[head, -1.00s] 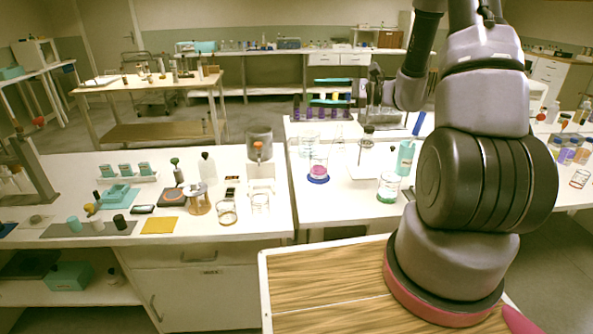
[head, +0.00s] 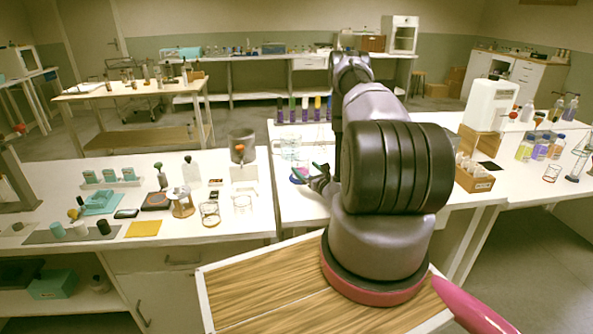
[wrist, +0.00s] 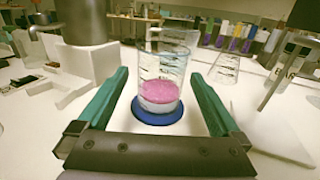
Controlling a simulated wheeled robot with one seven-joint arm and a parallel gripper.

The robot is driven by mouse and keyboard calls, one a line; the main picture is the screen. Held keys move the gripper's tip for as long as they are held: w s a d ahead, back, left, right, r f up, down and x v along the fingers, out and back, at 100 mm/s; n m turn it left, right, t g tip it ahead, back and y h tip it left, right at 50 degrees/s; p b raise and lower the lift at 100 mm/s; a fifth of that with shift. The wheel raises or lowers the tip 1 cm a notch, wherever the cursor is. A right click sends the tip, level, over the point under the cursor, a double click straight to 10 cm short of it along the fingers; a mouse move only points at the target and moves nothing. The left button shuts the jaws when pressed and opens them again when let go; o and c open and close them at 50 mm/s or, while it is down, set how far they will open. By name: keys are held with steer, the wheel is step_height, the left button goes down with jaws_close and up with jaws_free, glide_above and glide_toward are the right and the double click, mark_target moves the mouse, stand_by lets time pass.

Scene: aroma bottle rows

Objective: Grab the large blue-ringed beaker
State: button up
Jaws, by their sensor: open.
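The clear beaker (wrist: 160,75) with pink contents stands upright on the bench, a blue ring (wrist: 160,116) around its foot. It is centred between my jaws in the wrist view. My gripper (wrist: 160,73) is open, with one teal finger on each side of the beaker and no visible contact. I cannot tell how deep the beaker sits between the fingers. In the head view my gripper (head: 309,170) is low over the middle bench, and the blue ring (head: 297,179) shows only partly behind it.
Another clear glass vessel (wrist: 178,38) stands close behind the beaker. A clear flask (wrist: 226,66) is to its right, near a rod stand (wrist: 283,70). A grey-white apparatus (wrist: 83,50) is close on the left. Coloured tubes (head: 304,110) stand at the back of the bench.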

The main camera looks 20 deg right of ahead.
mark_target(297, 158)
steer(key=w, duration=0.8)
steer(key=shift+w+a+r, duration=0.1)
steer(key=shift+w+r, duration=0.05)
steer(key=shift+r, duration=0.1)
steer(key=c, duration=1.4)
